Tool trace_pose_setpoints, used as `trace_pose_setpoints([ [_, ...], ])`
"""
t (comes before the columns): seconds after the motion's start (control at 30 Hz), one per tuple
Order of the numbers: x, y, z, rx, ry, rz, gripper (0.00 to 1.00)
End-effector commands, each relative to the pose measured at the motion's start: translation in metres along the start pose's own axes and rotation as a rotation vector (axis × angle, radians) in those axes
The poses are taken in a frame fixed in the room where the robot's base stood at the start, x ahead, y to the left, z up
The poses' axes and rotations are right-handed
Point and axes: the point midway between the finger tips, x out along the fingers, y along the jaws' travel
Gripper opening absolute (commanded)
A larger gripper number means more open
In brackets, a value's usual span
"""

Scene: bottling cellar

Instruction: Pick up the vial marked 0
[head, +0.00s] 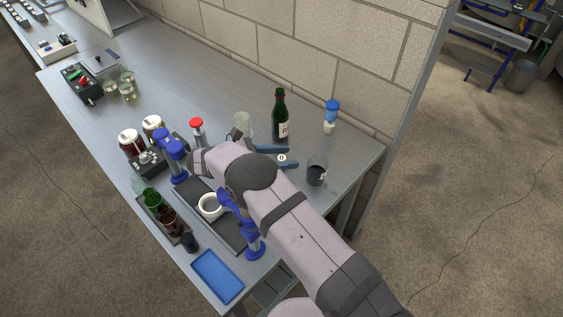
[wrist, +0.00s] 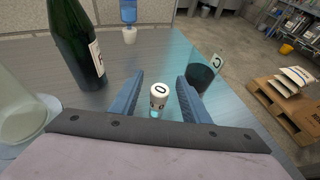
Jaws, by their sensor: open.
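The vial marked 0 (wrist: 159,99) has a white cap with a dark 0 on top and stands upright on the metal table. In the wrist view it is between the two blue fingers of my gripper (wrist: 158,92), which are open with a gap on each side of it. In the head view, the white cap of the vial (head: 282,158) shows between the blue fingers of my gripper (head: 276,157).
A green bottle (head: 280,118) stands just behind the gripper, and a dark cup (head: 317,174) stands to its right. A clear glass (head: 243,122) is left of the bottle. A blue-topped container (head: 331,115) stands by the wall. The table's right edge is near the cup.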

Motion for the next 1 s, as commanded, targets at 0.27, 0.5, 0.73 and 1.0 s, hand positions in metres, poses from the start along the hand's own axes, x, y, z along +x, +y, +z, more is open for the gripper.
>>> trace_pose_setpoints([
  [0.27, 0.028, -0.001, -0.001, -0.001, -0.001, -0.002, 0.42],
  [0.5, 0.032, 0.0, -0.003, 0.0, 0.0, 0.0, 0.42],
  [0.73, 0.031, 0.0, -0.003, 0.0, 0.0, 0.0, 0.02],
  [1.0, 0.031, 0.0, -0.003, 0.0, 0.0, 0.0, 0.0],
])
